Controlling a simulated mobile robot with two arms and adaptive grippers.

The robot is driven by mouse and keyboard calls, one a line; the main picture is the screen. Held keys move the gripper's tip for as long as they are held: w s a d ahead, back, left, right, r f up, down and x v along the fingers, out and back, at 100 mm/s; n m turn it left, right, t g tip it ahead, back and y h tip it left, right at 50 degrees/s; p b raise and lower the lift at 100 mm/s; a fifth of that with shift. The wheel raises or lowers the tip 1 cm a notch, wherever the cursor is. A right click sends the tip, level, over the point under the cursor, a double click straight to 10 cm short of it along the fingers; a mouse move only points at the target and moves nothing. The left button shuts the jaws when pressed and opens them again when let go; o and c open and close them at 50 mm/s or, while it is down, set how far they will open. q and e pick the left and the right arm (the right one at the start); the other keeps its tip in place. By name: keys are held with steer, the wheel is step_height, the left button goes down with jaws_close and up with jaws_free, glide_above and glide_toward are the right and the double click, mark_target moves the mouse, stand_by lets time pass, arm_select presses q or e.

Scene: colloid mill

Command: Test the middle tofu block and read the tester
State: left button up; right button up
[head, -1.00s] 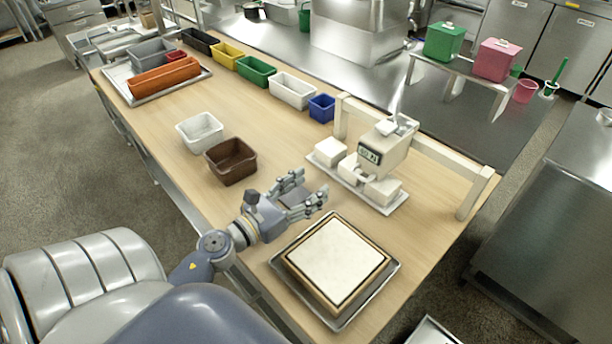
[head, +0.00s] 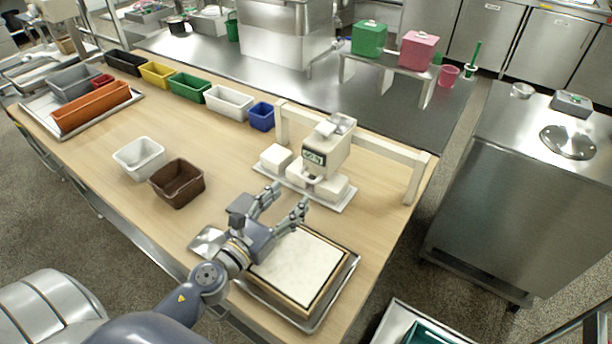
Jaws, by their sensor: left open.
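The white tester (head: 329,147) with a small dark display stands on a tray (head: 338,207) at the right of the table. White tofu blocks sit on this tray: a left one (head: 276,157), a right one (head: 334,186), and a middle one (head: 299,174) partly hidden under the tester. The display's digits are too small to read surely. My left gripper (head: 287,199) is open and empty, in front of the tester tray, its fingers pointing toward the blocks. It is apart from the blocks, as far as I can tell. My right gripper is not in view.
A framed white slab (head: 302,267) on a metal tray lies at the near right, partly behind my left arm. White (head: 139,157) and brown bins (head: 177,183) stand left. A beige rail (head: 377,149) runs behind the tester. The middle of the table is clear.

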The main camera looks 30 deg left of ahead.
mark_target(307, 178)
arm_select(q)
steer(key=w, duration=0.2)
steer(key=w+p, duration=0.1)
steer(key=w, duration=0.2)
steer(key=w+d+p, duration=0.1)
steer(key=w, duration=0.2)
steer(key=shift+w+d, duration=0.1)
steer(key=shift+w, duration=0.15)
